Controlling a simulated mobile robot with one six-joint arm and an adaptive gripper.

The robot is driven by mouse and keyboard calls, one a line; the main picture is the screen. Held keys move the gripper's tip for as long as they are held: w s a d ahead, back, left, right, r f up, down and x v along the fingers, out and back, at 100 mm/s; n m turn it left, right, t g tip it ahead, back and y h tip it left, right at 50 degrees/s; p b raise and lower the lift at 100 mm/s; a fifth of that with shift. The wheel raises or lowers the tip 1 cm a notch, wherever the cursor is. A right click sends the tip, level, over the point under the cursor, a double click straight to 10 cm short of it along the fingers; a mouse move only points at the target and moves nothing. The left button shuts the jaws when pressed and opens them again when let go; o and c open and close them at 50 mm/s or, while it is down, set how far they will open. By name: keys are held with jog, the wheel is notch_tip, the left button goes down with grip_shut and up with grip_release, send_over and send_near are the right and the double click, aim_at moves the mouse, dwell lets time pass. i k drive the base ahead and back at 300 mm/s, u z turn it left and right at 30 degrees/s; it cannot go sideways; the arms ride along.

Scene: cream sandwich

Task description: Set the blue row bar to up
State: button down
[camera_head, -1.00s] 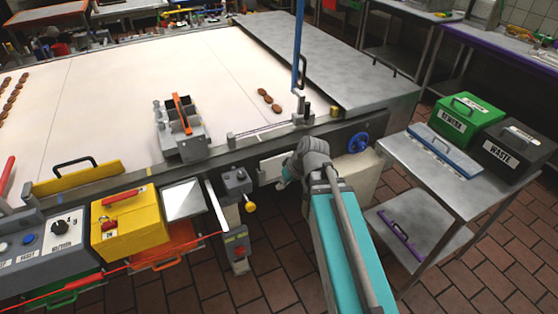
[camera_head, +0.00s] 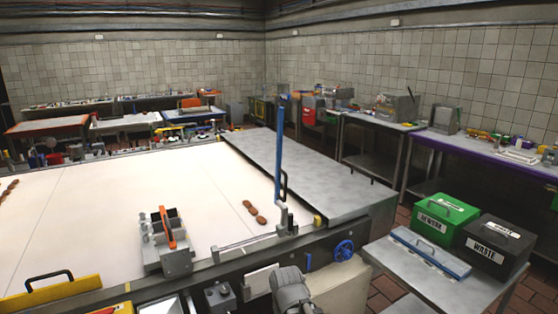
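The blue row bar (camera_head: 279,155) stands upright at the right end of the cream-coloured belt. Its foot is by a small grey bracket near the front rail. A grey part at the end of my arm (camera_head: 292,290) shows at the bottom edge, below and in front of the bar and apart from it. The fingers of my gripper cannot be made out, and the rest of the arm is cut off by the frame.
Several brown biscuits (camera_head: 255,212) lie left of the bar. A grey block with an orange handle (camera_head: 168,230) stands on the near side of the belt. A blue handwheel (camera_head: 344,250) is on the front. Green (camera_head: 445,217) and black (camera_head: 493,250) boxes stand on a side table.

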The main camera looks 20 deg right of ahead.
aim_at(279, 201)
jog(key=z, duration=0.55)
jog(key=k, duration=1.3)
jog(key=z, duration=0.9)
jog(key=i, duration=1.55)
jog(key=u, duration=0.7)
jog(key=i, duration=0.95)
jog(key=u, duration=0.55)
jog(key=k, duration=0.15)
jog(key=u, duration=0.1)
